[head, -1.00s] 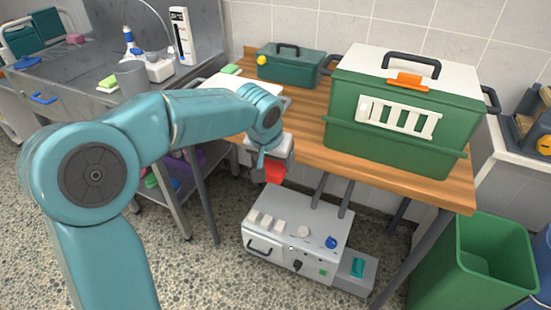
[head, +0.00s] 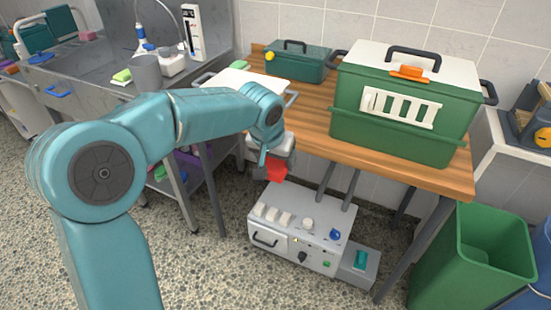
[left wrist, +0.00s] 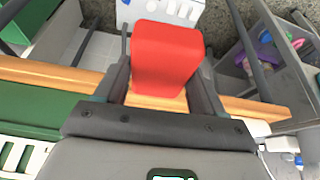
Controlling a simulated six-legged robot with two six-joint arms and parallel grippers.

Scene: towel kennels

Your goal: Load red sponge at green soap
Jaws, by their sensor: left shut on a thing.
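My left gripper (head: 270,165) is shut on the red sponge (head: 276,173), in front of the wooden table's edge and above the floor. In the left wrist view the red sponge (left wrist: 166,58) is a rounded block held between both fingers. Another green block with a pale underside (head: 122,76) lies on the steel sink counter. My arm partly hides the tray. My right gripper is not in view.
A green-and-white kennel box (head: 404,105) and a teal toolbox (head: 297,62) stand on the wooden table (head: 400,172). A grey machine (head: 300,235) sits on the floor below. A green bin (head: 475,260) stands at right. A grey cup (head: 147,72) is on the sink counter.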

